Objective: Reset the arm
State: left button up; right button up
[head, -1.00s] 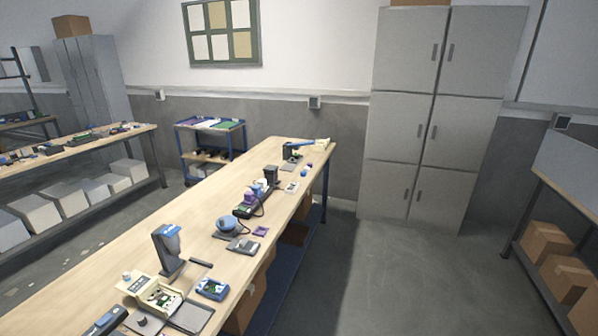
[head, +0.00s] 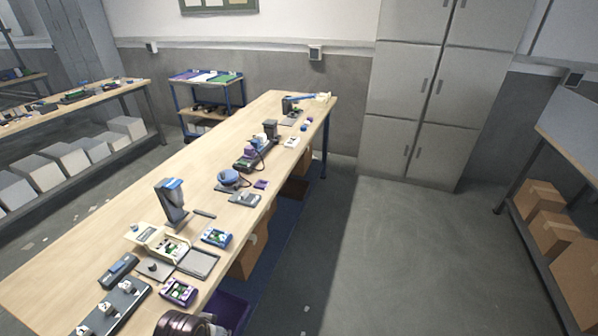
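Neither of my grippers shows in the head view, and neither arm can be made out with certainty. A dark rounded, ribbed shape (head: 188,325) is cut off by the bottom edge of the view. I cannot tell what it is. The long wooden workbench (head: 105,235) runs from the lower left to the back middle.
On the bench are a dark upright stand (head: 171,203), a cream open case (head: 158,240), a blue-framed part (head: 216,237), a purple-framed part (head: 179,292) and a socket strip (head: 113,306). Grey lockers (head: 415,100) stand behind. The floor (head: 400,260) to the right is clear.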

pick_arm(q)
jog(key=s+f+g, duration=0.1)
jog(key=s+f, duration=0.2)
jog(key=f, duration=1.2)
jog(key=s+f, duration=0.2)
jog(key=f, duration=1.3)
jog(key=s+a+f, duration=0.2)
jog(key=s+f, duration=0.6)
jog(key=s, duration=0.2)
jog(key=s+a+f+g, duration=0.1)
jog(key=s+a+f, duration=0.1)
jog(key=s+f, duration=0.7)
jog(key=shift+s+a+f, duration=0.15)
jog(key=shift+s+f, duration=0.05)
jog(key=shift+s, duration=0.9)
